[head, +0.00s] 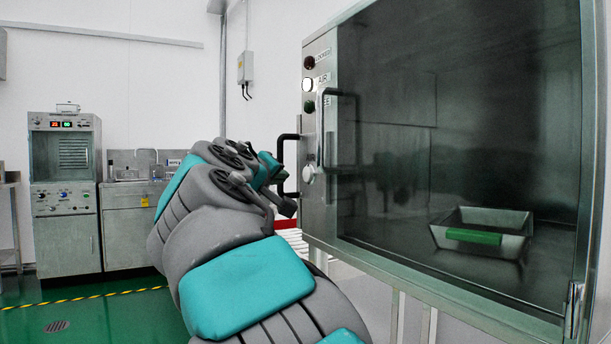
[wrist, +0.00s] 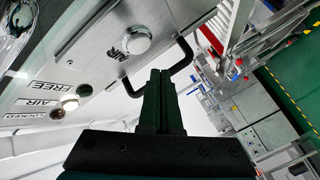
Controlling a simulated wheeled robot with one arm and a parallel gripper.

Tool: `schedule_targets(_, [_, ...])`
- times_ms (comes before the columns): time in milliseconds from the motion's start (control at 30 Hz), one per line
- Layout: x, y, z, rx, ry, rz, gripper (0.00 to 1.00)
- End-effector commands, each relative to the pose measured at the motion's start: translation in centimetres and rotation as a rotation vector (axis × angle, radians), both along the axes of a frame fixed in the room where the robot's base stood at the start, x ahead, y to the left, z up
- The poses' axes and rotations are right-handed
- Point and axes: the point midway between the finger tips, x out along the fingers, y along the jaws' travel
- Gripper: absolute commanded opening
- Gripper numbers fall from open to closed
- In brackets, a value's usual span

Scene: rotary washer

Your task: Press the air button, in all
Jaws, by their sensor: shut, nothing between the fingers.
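The air button (wrist: 137,40) is a white round knob on a metal panel, with an "AIR" label beside it in the wrist view. In the head view the air button (head: 311,174) sits low on the cabinet's narrow left face, near a black handle (head: 281,166). My gripper (wrist: 160,73) is shut and empty. In the wrist view its fingertips lie below and right of the button, apart from it in the picture, and overlap the handle (wrist: 184,46). I cannot tell the depth gap. In the head view my arm largely hides the gripper.
Three lamps sit higher on the panel: a dark red one (head: 309,62), a bright white one labelled AIR (head: 308,85) and a green one (head: 309,107). The glass door (head: 470,110) has a vertical handle (head: 324,130). A metal tray (head: 483,218) shows behind the glass.

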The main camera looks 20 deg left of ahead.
Motion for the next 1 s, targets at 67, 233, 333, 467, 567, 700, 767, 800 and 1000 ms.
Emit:
schedule_targets(67, [-0.5,0.5,0.0,0.0,-0.001,0.001,0.0])
schedule_targets(233, [-1.7,1.4,0.0,-0.001,0.0,0.0,0.0])
schedule_targets(333, [-2.0,1.6,-0.1,-0.001,0.001,0.0,0.0])
schedule_targets(467, [-2.0,1.6,-0.1,0.0,0.002,-0.001,0.0])
schedule_targets(567, [-2.0,1.6,-0.1,0.0,0.001,0.0,0.0])
schedule_targets(700, [-2.0,1.6,-0.1,0.0,0.001,0.0,0.0])
schedule_targets(767, [-2.0,1.6,-0.1,0.0,0.001,0.0,0.0])
schedule_targets(800, [-2.0,1.6,-0.1,0.0,0.001,0.0,0.0])
schedule_targets(1000, [-2.0,1.6,0.0,0.0,0.001,0.001,0.0])
